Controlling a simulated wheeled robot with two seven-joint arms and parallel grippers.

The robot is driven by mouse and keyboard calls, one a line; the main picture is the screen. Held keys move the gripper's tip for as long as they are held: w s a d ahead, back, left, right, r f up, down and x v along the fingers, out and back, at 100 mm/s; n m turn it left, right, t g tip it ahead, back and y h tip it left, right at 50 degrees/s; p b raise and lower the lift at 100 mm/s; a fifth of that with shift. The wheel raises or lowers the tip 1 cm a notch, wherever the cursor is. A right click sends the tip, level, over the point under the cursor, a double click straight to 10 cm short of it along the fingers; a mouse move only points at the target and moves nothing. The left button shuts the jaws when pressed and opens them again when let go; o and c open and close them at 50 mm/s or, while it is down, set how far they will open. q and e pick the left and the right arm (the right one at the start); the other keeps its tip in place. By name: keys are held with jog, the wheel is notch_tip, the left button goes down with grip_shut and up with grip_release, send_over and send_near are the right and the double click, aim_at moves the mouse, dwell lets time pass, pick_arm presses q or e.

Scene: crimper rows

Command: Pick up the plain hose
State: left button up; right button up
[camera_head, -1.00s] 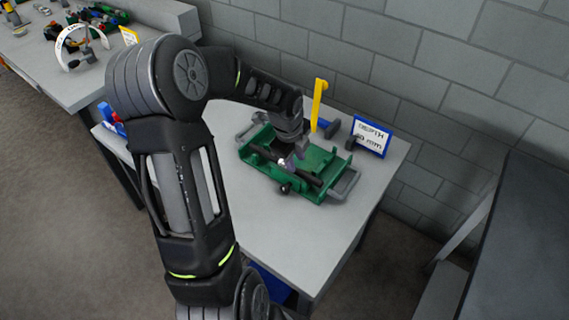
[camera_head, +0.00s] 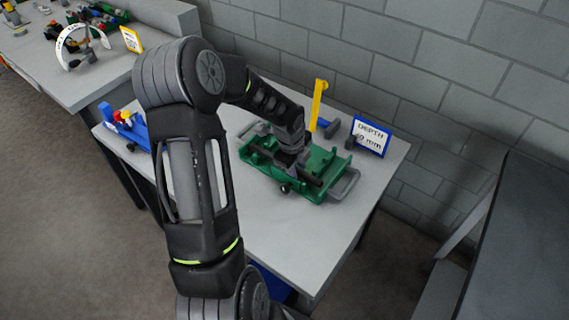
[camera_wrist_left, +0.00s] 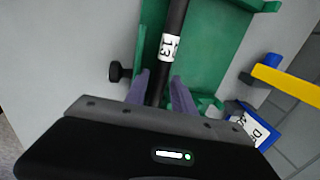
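A black hose (camera_wrist_left: 177,16) with a white band marked 13 lies along the green fixture (camera_wrist_left: 215,50). I cannot tell for sure that it is the plain hose. The fixture also shows in the head view (camera_head: 326,162) on the grey table. My left gripper (camera_wrist_left: 160,78) has its two purple fingers apart, one on each side of the hose. I cannot tell whether either finger touches it. In the head view my left gripper (camera_head: 290,167) is down at the middle of the fixture, and the wrist hides part of the hose. My right gripper is not in view.
A yellow upright piece (camera_head: 317,104) and a blue-framed DEPTH sign (camera_head: 370,137) stand behind the fixture. A blue rack (camera_head: 128,127) is at the table's left. The table front (camera_head: 300,240) is clear. A block wall (camera_head: 400,50) is behind.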

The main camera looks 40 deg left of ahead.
pick_arm(q)
grip_shut()
dwell(0.5)
jog(key=w+v, duration=0.2)
jog(key=v, duration=0.7)
jog(key=shift+r+b, duration=0.35)
jog(key=shift+r, duration=0.3)
jog(key=shift+a, duration=0.1)
